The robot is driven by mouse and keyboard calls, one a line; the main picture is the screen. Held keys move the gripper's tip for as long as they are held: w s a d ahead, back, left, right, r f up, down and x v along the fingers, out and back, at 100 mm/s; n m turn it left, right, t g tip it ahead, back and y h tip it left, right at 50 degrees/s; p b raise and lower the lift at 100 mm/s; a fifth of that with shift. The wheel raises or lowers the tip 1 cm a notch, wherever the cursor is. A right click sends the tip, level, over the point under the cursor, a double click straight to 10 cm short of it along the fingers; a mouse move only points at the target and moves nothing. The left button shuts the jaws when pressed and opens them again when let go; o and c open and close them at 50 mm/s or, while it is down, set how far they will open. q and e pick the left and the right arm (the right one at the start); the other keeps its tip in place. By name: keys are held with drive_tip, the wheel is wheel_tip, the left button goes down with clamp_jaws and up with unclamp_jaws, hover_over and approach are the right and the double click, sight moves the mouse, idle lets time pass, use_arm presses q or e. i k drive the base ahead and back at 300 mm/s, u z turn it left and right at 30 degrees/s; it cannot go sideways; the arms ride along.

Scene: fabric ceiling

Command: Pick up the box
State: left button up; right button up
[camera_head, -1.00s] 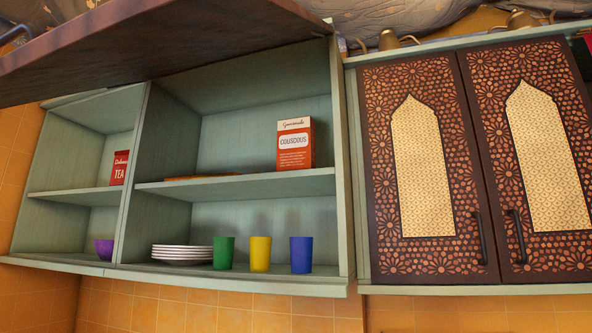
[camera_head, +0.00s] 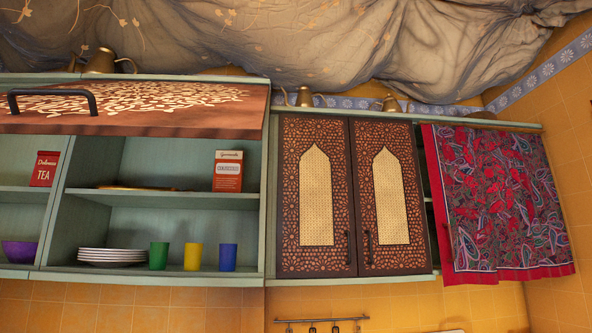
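An orange-red and white couscous box (camera_head: 228,171) stands upright on the upper shelf of the open wall cupboard, near its right side. A red tea box (camera_head: 43,169) stands on the upper shelf of the compartment at the far left. Neither of my grippers shows in the head view, and nothing is seen touching either box.
A raised cupboard door (camera_head: 140,108) with a dark handle hangs above the shelves. Below are a purple bowl (camera_head: 19,251), stacked plates (camera_head: 112,257), and green (camera_head: 158,256), yellow (camera_head: 193,257) and blue (camera_head: 228,257) cups. Closed patterned doors (camera_head: 317,197) and a red cloth (camera_head: 500,200) are right.

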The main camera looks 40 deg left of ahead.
sight(228, 165)
drive_tip(key=z, duration=0.15)
drive_tip(key=k, duration=0.3)
drive_tip(key=z, duration=0.25)
drive_tip(key=i, duration=1.45)
drive_tip(key=u, duration=1.05)
drive_tip(key=i, duration=0.9)
drive_tip(key=u, duration=1.05)
